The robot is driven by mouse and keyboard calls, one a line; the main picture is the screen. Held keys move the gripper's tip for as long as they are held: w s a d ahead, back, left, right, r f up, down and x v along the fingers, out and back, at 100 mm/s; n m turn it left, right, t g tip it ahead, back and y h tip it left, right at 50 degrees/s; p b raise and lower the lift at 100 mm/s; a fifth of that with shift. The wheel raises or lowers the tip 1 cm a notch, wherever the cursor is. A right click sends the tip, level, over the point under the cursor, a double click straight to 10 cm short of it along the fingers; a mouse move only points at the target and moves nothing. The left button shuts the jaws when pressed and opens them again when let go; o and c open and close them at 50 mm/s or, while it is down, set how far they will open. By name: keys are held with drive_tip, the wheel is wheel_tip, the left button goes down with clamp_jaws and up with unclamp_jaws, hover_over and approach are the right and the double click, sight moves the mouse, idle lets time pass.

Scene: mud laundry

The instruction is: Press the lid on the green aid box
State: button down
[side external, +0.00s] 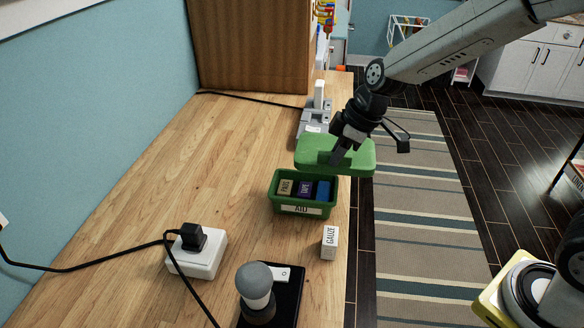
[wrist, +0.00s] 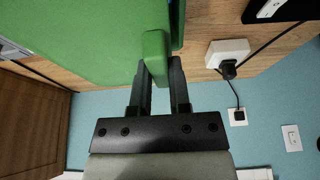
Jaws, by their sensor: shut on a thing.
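The green aid box (side external: 301,209) stands open on the wooden counter, with an AID label on its front. Several small boxes sit inside it, including a tan one (side external: 286,187), a purple one (side external: 305,188) and a blue one (side external: 323,190). My gripper (side external: 338,156) is shut on the green lid (side external: 357,153), holding it above and slightly behind and right of the box, apart from it. In the wrist view the fingers (wrist: 158,72) close on the lid's raised grip (wrist: 155,55), and the lid (wrist: 80,35) fills the upper left. The box is mostly hidden there.
A white gauze box (side external: 330,242) stands in front of the aid box near the counter's right edge. A white power block (side external: 197,253) with a cable lies left. The counter (side external: 190,160) is clear between.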

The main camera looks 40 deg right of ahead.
hover_over(296, 200)
drive_tip(key=s+d, duration=0.1)
drive_tip(key=shift+f, duration=0.25)
drive_tip(key=shift+d+f, duration=0.1)
drive_tip(key=shift+f, duration=2.65)
drive_tip(key=shift+f, duration=0.85)
idle(1.2)
unclamp_jaws()
idle(0.6)
drive_tip(key=shift+r, duration=0.1)
